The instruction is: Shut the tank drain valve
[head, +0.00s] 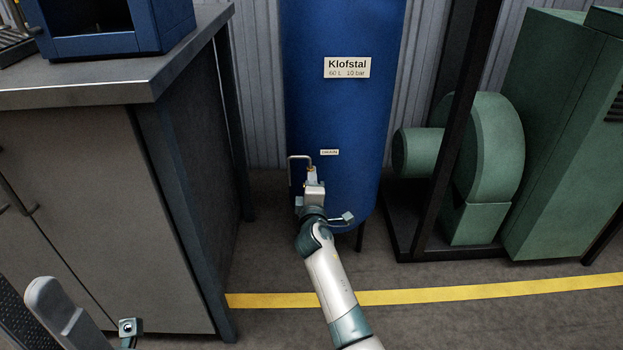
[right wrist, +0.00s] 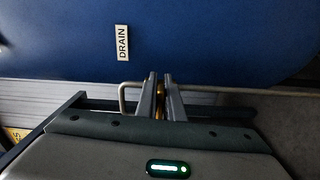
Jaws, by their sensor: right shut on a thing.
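The blue tank (head: 345,115) stands upright at the middle of the head view and fills the top of the right wrist view (right wrist: 220,40). A small label (head: 329,152) sits low on it and reads DRAIN in the right wrist view (right wrist: 122,42). Below the label is the brass drain valve (head: 312,171) with a bent thin pipe (head: 299,157). My right gripper (head: 313,183) is shut on the valve; its fingers (right wrist: 162,97) have brass showing between them. The lever's angle is hidden. Part of my left gripper (head: 60,310) shows at the bottom left; its jaws are unclear.
A grey workbench cabinet (head: 90,190) with a metal top stands at the left, close to the tank. A green machine (head: 560,140) with a dark frame stands at the right. A yellow floor line (head: 430,295) crosses in front; the floor near it is clear.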

